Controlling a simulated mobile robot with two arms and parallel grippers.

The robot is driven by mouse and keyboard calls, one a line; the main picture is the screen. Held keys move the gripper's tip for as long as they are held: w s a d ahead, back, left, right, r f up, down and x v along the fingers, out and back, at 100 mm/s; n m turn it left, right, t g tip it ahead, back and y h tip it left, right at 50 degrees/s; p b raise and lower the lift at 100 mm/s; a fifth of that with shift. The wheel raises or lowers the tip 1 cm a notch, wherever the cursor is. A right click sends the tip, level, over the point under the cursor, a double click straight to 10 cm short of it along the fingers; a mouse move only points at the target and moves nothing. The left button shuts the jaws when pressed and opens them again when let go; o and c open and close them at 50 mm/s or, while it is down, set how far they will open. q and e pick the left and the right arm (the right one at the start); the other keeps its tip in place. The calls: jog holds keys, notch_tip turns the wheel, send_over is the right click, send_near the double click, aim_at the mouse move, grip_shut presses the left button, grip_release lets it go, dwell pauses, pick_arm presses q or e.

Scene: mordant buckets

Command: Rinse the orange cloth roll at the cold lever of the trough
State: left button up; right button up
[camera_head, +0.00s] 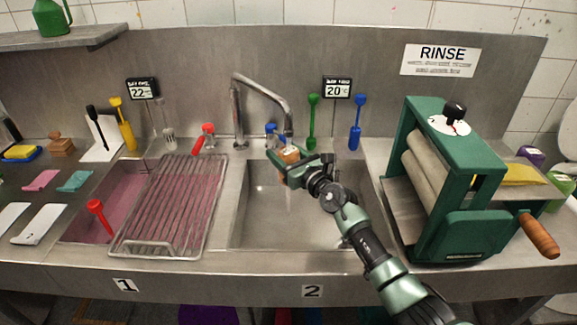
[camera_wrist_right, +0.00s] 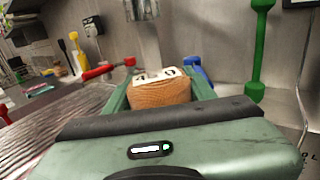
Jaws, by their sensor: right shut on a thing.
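The orange cloth roll (camera_head: 289,155) with a white numbered tag is held between the green fingers of my right gripper (camera_head: 287,160), over the back of the trough (camera_head: 262,207). In the right wrist view the roll (camera_wrist_right: 160,92) sits between the fingers, below the metal spout (camera_wrist_right: 142,12). The blue lever (camera_head: 271,128) stands by the tap (camera_head: 238,110), close behind the roll; it is partly hidden by the roll in the wrist view (camera_wrist_right: 194,66). The red lever (camera_head: 203,138) is left of the tap. No water stream is visible. My left gripper is not in view.
A wire rack (camera_head: 170,205) covers part of the pink-filled left basin (camera_head: 82,229). A green roller wringer (camera_head: 455,185) with a wooden handle stands at the right. Green (camera_head: 312,125) and blue (camera_head: 356,125) tools stand behind the trough.

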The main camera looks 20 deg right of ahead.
aim_at(289, 162)
dwell(0.5)
jog(key=shift+s+r+p, duration=0.15)
jog(key=shift+s+p, duration=0.7)
jog(key=shift+s, duration=0.05)
jog(key=shift+s+d+p, duration=0.1)
jog(key=shift+s+p, duration=0.75)
jog(key=shift+s, duration=0.55)
dwell(2.1)
jog(key=s+r+p, duration=0.2)
jog(key=s+p, duration=0.4)
jog(key=s, duration=0.2)
jog(key=shift+r+p, duration=0.3)
jog(key=shift+r, duration=0.1)
jog(key=shift+d, duration=0.1)
